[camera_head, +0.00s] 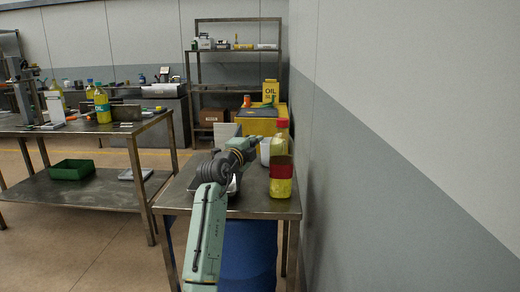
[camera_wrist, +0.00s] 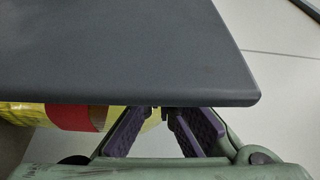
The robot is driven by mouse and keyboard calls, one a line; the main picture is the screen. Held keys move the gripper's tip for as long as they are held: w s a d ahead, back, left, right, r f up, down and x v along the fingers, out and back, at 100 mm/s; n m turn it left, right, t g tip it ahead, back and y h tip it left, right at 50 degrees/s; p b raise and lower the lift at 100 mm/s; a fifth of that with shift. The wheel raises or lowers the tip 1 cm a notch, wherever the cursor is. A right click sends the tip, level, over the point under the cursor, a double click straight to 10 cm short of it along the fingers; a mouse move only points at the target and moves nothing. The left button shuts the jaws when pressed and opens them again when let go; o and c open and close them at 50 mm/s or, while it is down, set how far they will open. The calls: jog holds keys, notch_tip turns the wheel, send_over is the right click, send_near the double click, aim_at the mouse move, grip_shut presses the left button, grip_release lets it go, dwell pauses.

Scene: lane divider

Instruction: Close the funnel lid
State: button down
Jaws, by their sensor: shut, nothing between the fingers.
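A flat dark grey panel (camera_wrist: 120,50), which looks like the funnel lid, fills the upper left of the wrist view. A yellow unit with a dark top (camera_head: 257,112), which may carry this lid, stands behind the near table in the head view. My gripper (camera_wrist: 162,110) is shut and empty, its purple fingers converging at the panel's lower edge. The panel's edge is close to the fingertips; I cannot tell whether they touch. In the head view my arm reaches over the near table, and its end is hard to make out. The funnel itself is not clearly visible.
A yellow bottle with a red band (camera_head: 281,178) stands on the near metal table (camera_head: 255,207), close to the grey wall (camera_head: 390,150). A yellow "OIL" container (camera_head: 270,91) stands behind. A cluttered workbench (camera_head: 90,128) is at left, with open floor between.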

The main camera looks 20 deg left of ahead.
jog(key=s+a+f+n+t+y+b, duration=0.1)
jog(key=s+a+f+n+y+b, duration=0.1)
jog(key=a+n+b, duration=0.5)
jog(key=s+a+f+n+t+y+b, duration=0.2)
jog(key=a+f+n+b, duration=0.3)
jog(key=a+n, duration=0.5)
jog(key=shift+s+a+f+y+b, duration=0.3)
jog(key=shift+s+a+y+b, duration=0.45)
jog(key=shift+b, duration=0.55)
jog(key=shift+f, duration=0.1)
